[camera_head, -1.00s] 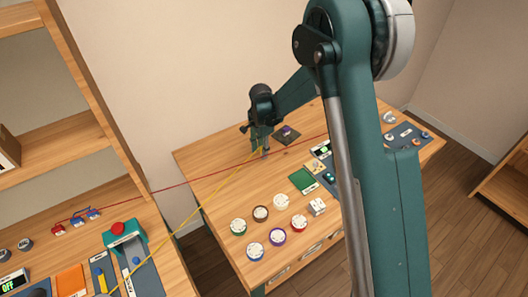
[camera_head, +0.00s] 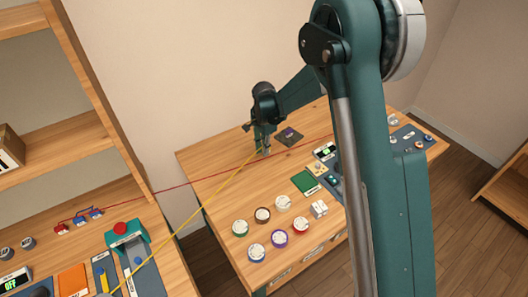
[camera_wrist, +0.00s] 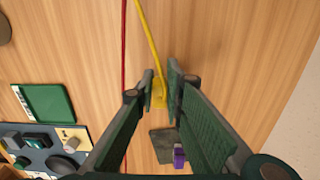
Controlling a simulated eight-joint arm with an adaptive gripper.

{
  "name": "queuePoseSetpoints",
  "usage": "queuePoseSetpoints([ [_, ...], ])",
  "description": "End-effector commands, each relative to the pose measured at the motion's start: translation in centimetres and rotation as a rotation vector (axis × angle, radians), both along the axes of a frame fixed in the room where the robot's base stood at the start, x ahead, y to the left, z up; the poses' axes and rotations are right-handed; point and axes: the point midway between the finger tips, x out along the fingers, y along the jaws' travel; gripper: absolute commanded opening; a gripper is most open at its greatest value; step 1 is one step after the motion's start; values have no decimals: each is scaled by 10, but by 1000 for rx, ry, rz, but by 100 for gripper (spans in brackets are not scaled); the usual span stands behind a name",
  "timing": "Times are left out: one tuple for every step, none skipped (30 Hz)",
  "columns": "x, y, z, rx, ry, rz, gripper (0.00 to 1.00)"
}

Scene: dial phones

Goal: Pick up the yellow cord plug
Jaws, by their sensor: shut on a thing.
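The yellow cord plug (camera_wrist: 159,94) sits between the fingertips of my gripper in the wrist view. My gripper (camera_wrist: 161,88) is shut on it, with one green finger on each side. The yellow cord (camera_wrist: 148,35) runs up from the plug in the wrist view. In the head view the cord (camera_head: 205,199) stretches from the left table to my gripper (camera_head: 265,150) over the back of the middle table. The plug is too small to tell apart in the head view, and whether it touches the table is unclear.
A red cord (camera_wrist: 123,45) runs beside the yellow one and crosses to the left table. A dark pad (camera_head: 289,137) with a purple piece lies close by. Several round dials (camera_head: 279,237) stand at the table's front, near a green pad (camera_head: 304,182).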

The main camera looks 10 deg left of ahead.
Motion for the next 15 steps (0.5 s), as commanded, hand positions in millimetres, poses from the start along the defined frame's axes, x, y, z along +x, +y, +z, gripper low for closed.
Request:
queuePoseSetpoints([
  [0, 0, 7, 0, 0, 0, 0],
  [0, 0, 10, 0, 0, 0, 0],
  [0, 0, 16, 0, 0, 0, 0],
  [0, 0, 20, 0, 0, 0, 0],
  [0, 0, 25, 0, 0, 0, 0],
  [0, 0, 31, 0, 0, 0, 0],
  [0, 0, 36, 0, 0, 0, 0],
  [0, 0, 40, 0, 0, 0, 0],
  [0, 0, 46, 0, 0, 0, 0],
  [0, 0, 51, 0, 0, 0, 0],
  [0, 0, 56, 0, 0, 0, 0],
  [0, 0, 61, 0, 0, 0, 0],
  [0, 0, 65, 0, 0, 0, 0],
  [0, 0, 68, 0, 0, 0, 0],
  [0, 0, 72, 0, 0, 0, 0],
])
